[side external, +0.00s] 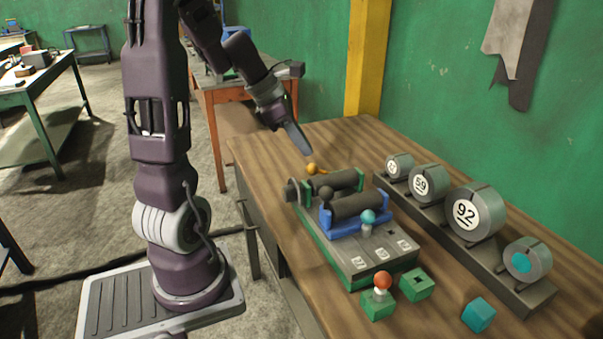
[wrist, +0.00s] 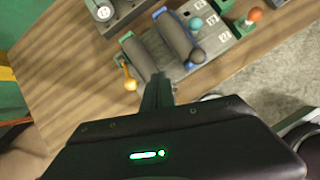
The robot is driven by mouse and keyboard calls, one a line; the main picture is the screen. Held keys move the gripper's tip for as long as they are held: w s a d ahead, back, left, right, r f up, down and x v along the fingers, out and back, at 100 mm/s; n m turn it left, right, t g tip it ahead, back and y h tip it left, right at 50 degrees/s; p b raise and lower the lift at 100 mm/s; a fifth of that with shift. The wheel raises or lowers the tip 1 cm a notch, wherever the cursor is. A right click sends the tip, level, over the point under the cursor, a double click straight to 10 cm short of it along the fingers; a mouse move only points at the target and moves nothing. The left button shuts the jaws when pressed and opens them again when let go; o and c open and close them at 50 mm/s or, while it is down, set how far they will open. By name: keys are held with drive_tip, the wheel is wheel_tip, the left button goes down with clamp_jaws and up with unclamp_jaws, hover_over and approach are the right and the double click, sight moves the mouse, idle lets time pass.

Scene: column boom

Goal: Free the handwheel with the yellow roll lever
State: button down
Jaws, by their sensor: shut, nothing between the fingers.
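The yellow roll lever (side external: 312,169) stands at the far left end of a green-framed machine, beside a dark roller (side external: 335,180). Its round knob also shows in the wrist view (wrist: 131,86), left of my fingertips. The handwheel (side external: 293,192), a grey disc, sits at the left end of the machine. In the wrist view, my gripper mostly hides that end. My gripper (side external: 303,147) is shut and empty, pointing down above the table, a little above and left of the yellow lever. Its fingers (wrist: 158,90) are together and appear apart from the lever.
A blue carriage (side external: 345,230) holds a second dark roller, a black knob (side external: 326,193) and a teal knob (side external: 368,216). Green blocks, one with an orange knob (side external: 382,280), and a teal cube (side external: 478,315) stand in front. Numbered drums (side external: 467,213) line the wall side.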

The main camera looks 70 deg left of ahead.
sight(325, 173)
drive_tip(key=s+a+f+n, duration=0.2)
drive_tip(key=a+f+n, duration=0.1)
drive_tip(key=a+n, duration=0.3)
drive_tip(key=shift+s+a+f+y, duration=0.3)
drive_tip(key=shift+a+y, duration=0.1)
drive_tip(key=shift+a, duration=0.45)
drive_tip(key=shift+w, duration=0.1)
drive_tip(key=x, duration=1)
drive_tip(key=shift+w+r, duration=0.1)
drive_tip(key=shift+r, duration=0.05)
